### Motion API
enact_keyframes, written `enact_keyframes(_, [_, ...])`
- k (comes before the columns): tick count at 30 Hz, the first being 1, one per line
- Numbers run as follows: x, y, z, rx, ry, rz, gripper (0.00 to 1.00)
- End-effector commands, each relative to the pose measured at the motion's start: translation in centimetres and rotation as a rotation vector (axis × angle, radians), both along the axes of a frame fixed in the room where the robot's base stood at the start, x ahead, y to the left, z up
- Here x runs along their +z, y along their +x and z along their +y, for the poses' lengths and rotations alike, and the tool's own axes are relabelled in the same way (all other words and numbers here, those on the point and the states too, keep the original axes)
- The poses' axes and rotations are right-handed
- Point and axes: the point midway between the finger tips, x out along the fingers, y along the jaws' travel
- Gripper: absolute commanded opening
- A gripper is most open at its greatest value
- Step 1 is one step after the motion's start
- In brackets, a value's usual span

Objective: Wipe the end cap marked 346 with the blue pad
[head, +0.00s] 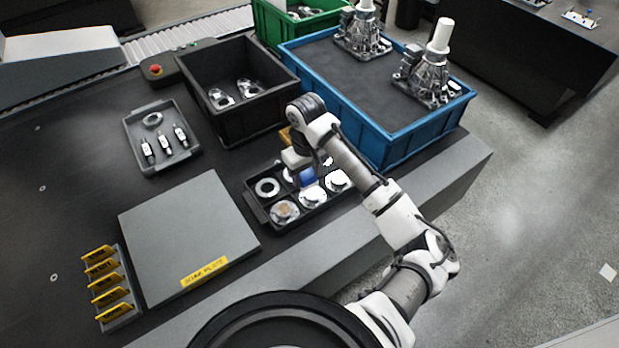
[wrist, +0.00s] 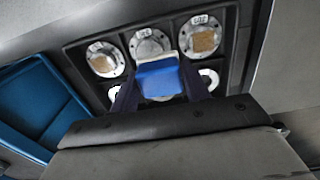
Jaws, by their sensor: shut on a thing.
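My gripper (wrist: 157,95) is shut on the blue pad (wrist: 160,78), which also shows in the head view (head: 307,178). The pad is over the near edge of the middle end cap (wrist: 150,43) in a black tray; I cannot tell whether it touches. The middle cap's visible face is plain grey. The left end cap (wrist: 103,60) and the right end cap (wrist: 204,40) in the wrist view each carry a tan patch. All three have small white number labels, too small to read surely, so I cannot tell which is 346. The pad and fingers partly hide the tray's other row.
The black tray (head: 251,208) stands near the table's front edge. A blue tote (head: 380,150) with housings and a black bin (head: 217,120) stand behind it. A grey plate (head: 185,235) lies left, beside a rack of yellow tags (head: 107,285). A small parts tray (head: 140,122) is farther back.

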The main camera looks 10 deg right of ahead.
Motion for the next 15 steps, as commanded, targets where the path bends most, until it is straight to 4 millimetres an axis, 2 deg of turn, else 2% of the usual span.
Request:
enact_keyframes(1, [0.8,0.2,0.1,0.0,0.0,0.0,0.28])
enact_keyframes(6, [1.7,0.7,0.2,0.001,0.0,-0.001,0.28])
enact_keyframes(15, [1.8,0.8,0.2,0.001,0.0,-0.001,0.28])
